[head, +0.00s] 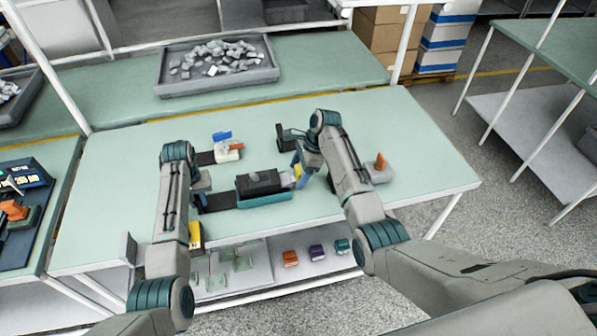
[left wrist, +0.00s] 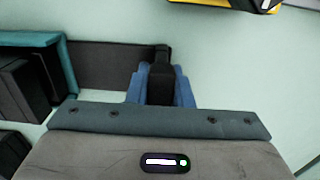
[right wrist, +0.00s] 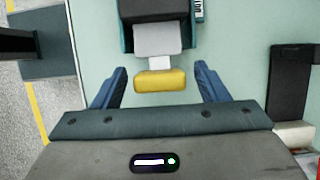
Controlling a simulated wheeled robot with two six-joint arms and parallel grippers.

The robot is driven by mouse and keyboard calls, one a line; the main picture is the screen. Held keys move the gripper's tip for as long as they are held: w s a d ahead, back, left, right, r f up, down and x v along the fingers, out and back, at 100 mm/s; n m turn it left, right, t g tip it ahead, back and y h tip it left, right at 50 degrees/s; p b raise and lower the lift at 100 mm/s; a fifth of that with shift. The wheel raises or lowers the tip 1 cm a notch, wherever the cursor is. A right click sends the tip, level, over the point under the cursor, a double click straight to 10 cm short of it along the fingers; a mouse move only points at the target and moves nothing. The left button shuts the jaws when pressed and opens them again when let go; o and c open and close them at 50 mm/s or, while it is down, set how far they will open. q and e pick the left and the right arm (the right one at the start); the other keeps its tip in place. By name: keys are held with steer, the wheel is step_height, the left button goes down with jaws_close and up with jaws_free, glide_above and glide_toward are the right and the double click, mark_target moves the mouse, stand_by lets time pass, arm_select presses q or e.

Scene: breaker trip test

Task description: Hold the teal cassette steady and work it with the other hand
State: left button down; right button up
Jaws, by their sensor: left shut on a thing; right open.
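The teal cassette (head: 265,198) lies on the green table, with a black block (head: 260,182) on top. A dark flat bar (left wrist: 100,62) runs from its left end to an upright black grip (left wrist: 160,75). My left gripper (left wrist: 160,92) is shut on that black grip. At the cassette's other end, a light grey piece (right wrist: 160,40) with a short white stem leads to a yellow tab (right wrist: 160,80). My right gripper (right wrist: 160,82) is open, with its blue fingers on either side of the yellow tab and gaps on both sides. In the head view my right arm partly covers this end.
Behind are a blue, white and orange device (head: 228,150) and a dark block (head: 288,137). An orange knob on a grey base (head: 380,172) stands right of my right arm. A grey tray of pieces (head: 165,88) is further back.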

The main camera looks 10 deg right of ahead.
steer(key=shift+a+f, duration=0.1)
steer(key=shift+f, duration=0.1)
steer(key=c, duration=1.4)
steer(key=d, duration=0.6)
steer(key=shift+d, duration=0.4)
arm_select(q)
steer(key=shift+a, duration=0.1)
